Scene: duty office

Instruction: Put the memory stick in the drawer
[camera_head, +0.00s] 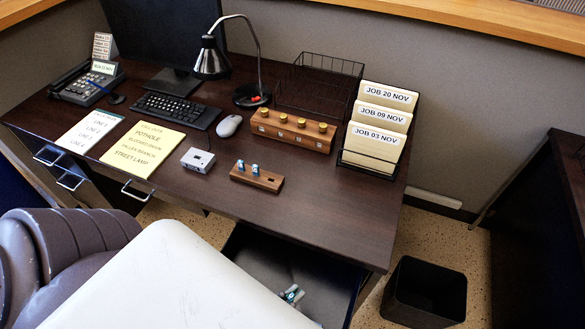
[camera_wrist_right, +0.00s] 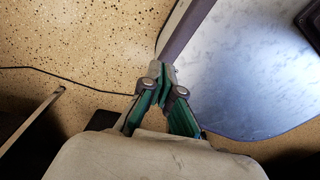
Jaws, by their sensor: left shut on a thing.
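The drawer (camera_head: 262,258) under the desk's front is pulled open, with a dark interior. My left gripper (camera_head: 292,294) shows small over the open drawer, past the edge of my pale arm cover. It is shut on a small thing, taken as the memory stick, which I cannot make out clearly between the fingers. A wooden holder (camera_head: 262,182) on the desk carries two blue-and-white sticks (camera_head: 240,165) and has a dark empty slot at its right end. My right gripper (camera_wrist_right: 163,78) shows in the right wrist view, its green fingers together at the tips with nothing visible between them.
A grey box (camera_head: 197,160), notepad (camera_head: 143,148), mouse (camera_head: 229,126) and stamp rack (camera_head: 292,131) stand on the desk. A file rack (camera_head: 376,158) is at its right end. A black bin (camera_head: 428,290) stands on the floor to the right. A chair (camera_head: 70,250) is at left.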

